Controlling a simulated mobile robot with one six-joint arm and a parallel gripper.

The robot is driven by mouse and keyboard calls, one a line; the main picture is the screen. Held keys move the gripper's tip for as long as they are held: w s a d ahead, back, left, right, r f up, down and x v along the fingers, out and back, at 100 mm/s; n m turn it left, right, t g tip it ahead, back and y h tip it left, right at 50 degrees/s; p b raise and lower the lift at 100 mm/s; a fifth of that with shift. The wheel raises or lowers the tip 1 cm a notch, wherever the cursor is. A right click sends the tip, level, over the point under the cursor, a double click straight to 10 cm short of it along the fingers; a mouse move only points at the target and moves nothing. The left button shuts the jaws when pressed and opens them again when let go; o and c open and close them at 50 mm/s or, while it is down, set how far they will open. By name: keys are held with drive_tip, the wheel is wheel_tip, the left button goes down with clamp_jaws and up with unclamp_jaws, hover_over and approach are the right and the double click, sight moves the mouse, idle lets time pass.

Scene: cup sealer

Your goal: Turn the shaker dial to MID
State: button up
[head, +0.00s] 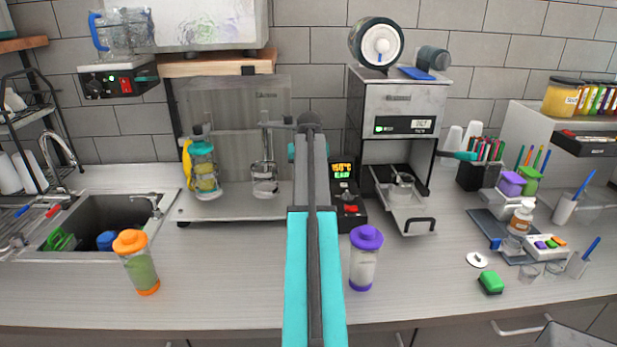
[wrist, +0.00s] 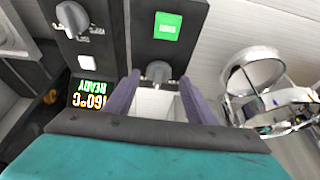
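In the wrist view, which is upside down, a small grey dial (wrist: 159,72) sits on a narrow black panel below a lit green square (wrist: 167,26). I take it for the shaker dial; its setting and any MID mark are not readable. My gripper (wrist: 160,80) is open, with its two purple-grey fingers apart on either side of the dial and visible gaps to it. I cannot tell how far the tips are from the panel. In the head view my arm hides the dial and the fingers.
Beside the panel stands a black control box (wrist: 95,45) with a grey knob (wrist: 72,15) and a 160°C READY display (wrist: 88,94). Glassware (wrist: 265,88) stands on the other side. A purple-lidded shaker cup (head: 365,262) and an orange-lidded one (head: 138,268) stand on the counter.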

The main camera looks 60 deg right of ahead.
drive_tip(key=shift+s+r, duration=0.15)
drive_tip(key=shift+s+a+r, duration=0.15)
drive_tip(key=shift+a+r, duration=0.05)
drive_tip(key=shift+r, duration=0.25)
drive_tip(key=b+v, duration=0.3)
drive_tip(key=v, duration=0.9)
drive_tip(key=shift+r, duration=0.3)
